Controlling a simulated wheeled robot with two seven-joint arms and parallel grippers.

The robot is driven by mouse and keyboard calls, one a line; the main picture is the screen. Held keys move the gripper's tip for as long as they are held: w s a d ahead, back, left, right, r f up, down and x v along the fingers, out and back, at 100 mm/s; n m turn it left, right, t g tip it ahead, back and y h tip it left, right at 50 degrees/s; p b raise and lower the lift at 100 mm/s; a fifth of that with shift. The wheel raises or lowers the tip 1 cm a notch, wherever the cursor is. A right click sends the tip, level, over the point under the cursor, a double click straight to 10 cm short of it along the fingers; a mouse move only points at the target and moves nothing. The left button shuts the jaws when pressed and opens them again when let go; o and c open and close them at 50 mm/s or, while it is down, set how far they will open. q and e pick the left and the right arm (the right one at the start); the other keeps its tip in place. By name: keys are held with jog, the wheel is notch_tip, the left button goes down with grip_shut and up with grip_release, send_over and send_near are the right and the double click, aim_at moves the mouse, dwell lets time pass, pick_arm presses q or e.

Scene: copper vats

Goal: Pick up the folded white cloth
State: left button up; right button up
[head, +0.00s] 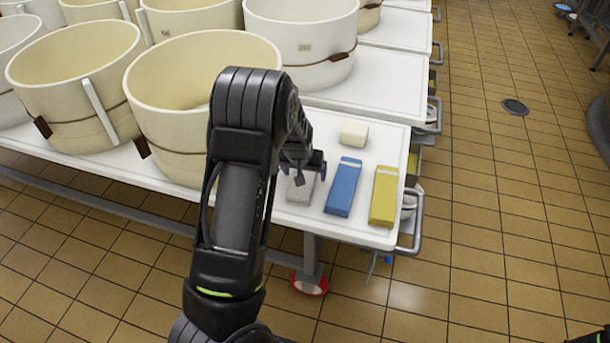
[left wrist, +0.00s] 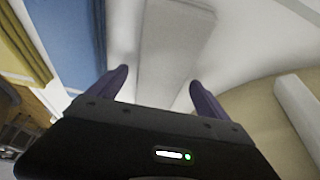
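The folded white cloth (head: 299,190) lies at the front edge of the white table, left of a blue folded cloth (head: 343,187) and a yellow one (head: 384,195). My left gripper (head: 303,170) is right over it and hides part of it. In the left wrist view the white cloth (left wrist: 174,40) reaches in between the two spread fingers of my left gripper (left wrist: 157,83). The fingers are open, one to each side of it. I cannot tell whether they touch it.
Large cream vats (head: 200,90) crowd the table (head: 385,140) to the left of the cloths, one close to my left arm. A cream block (head: 354,133) sits behind the blue cloth. A metal rail (head: 416,225) edges the table's right side. The tiled floor at right is mostly clear.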

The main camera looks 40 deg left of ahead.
pick_arm(q)
jog(key=c, duration=1.7)
